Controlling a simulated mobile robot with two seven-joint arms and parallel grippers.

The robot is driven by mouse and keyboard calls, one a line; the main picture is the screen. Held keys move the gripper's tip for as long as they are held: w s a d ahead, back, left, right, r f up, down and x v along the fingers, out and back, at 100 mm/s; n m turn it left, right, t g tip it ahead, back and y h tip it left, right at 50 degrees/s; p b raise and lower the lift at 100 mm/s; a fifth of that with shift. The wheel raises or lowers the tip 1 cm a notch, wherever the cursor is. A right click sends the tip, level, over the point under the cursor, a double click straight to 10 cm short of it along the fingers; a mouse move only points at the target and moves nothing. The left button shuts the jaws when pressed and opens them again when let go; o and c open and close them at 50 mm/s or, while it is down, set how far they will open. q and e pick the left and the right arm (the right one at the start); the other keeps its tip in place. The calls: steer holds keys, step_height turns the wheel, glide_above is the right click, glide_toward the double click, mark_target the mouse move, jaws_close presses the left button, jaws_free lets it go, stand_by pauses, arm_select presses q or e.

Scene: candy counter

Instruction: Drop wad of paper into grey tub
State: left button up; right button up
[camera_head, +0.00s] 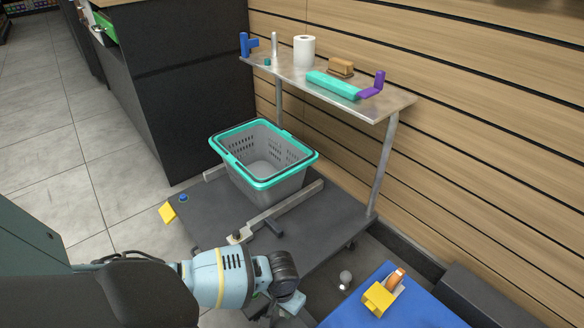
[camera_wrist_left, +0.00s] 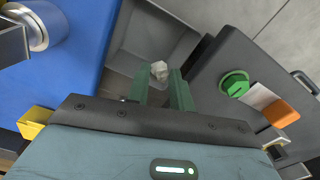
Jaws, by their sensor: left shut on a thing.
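A whitish crumpled wad of paper (camera_wrist_left: 160,70) shows at the fingertips of my left gripper (camera_wrist_left: 160,81) in the left wrist view. The gripper is shut on it. A plain grey tub (camera_wrist_left: 150,32) lies beyond the fingertips there, its inner walls and floor partly visible. The wad is in line with the tub's near part; its height above it is hard to tell. In the head view my left gripper (camera_head: 290,302) is low in the middle, partly hidden by its own wrist, and I cannot make out the wad there. My right gripper is not in view.
A grey basket with a teal rim (camera_head: 262,182) stands on a dark cart (camera_head: 325,222). A metal shelf (camera_head: 392,101) behind carries a white roll and several small items. A blue surface (camera_head: 415,306) with a yellow piece (camera_head: 377,299) is at lower right. A small greyish ball (camera_head: 346,277) lies nearby.

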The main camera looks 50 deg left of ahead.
arm_select(q)
steer(key=o, duration=1)
steer(key=shift+o, duration=0.2)
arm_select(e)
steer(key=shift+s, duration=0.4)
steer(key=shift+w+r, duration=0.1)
arm_select(q)
steer(key=shift+r+p, duration=0.35)
steer(key=shift+r, duration=0.15)
step_height(320, 180, up, 6)
steer(key=p, duration=0.3)
steer(key=shift+r, duration=0.1)
steer(key=shift+r+p, duration=0.35)
steer(key=shift+p, duration=0.05)
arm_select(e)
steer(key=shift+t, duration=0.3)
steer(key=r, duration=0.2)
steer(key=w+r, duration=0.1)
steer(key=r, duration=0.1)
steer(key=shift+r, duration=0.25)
